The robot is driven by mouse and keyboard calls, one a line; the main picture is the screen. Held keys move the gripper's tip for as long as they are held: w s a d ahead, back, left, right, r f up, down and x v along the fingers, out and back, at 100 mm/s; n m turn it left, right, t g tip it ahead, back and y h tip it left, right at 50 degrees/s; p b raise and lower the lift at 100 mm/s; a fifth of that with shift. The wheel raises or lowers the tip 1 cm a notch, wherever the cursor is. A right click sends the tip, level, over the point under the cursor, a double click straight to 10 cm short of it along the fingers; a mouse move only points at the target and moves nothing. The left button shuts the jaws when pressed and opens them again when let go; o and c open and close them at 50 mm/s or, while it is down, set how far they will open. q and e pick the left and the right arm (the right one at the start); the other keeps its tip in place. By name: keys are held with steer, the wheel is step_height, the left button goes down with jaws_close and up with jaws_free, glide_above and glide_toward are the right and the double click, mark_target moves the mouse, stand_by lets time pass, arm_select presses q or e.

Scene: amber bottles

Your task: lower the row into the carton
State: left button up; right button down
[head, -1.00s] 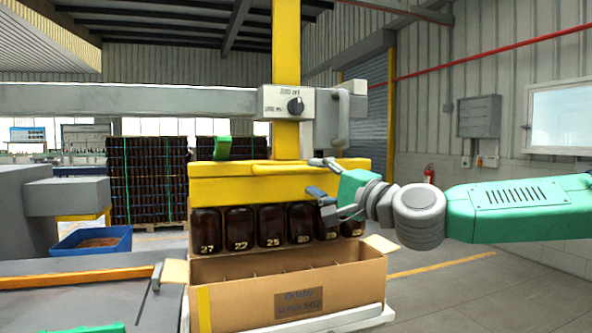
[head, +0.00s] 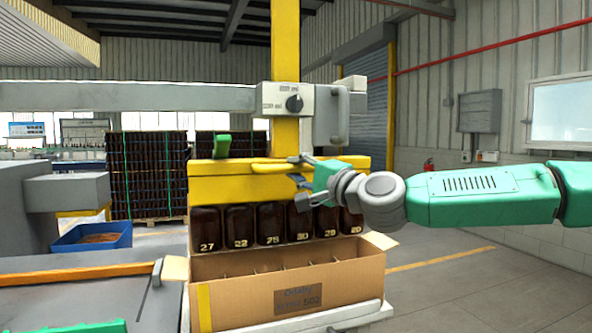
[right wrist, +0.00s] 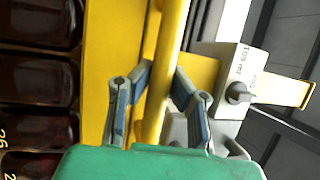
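A row of dark amber bottles (head: 240,228) with pale numbers hangs under a yellow lifting head (head: 225,190). The bottles are above and just behind the open carton (head: 240,295), whose dividers (head: 285,265) show inside; their bases are near its back rim. My right gripper (head: 298,172) is at the head's front, by its yellow handle bar (head: 262,168). In the right wrist view my right gripper's fingers (right wrist: 163,88) stand apart on either side of the yellow bar (right wrist: 172,60), not visibly closed on it. My left gripper is out of view.
A grey control box with a dial (head: 294,103) sits on the yellow column (head: 285,40). A blue bin (head: 92,240) and stacked bottle crates (head: 148,175) are at left. Floor at right is clear.

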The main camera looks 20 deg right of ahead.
step_height(320, 180, down, 17)
steer(key=b, duration=1.5)
steer(key=shift+r, duration=0.1)
steer(key=c, duration=1.4)
jaws_free()
steer(key=shift+c, duration=0.2)
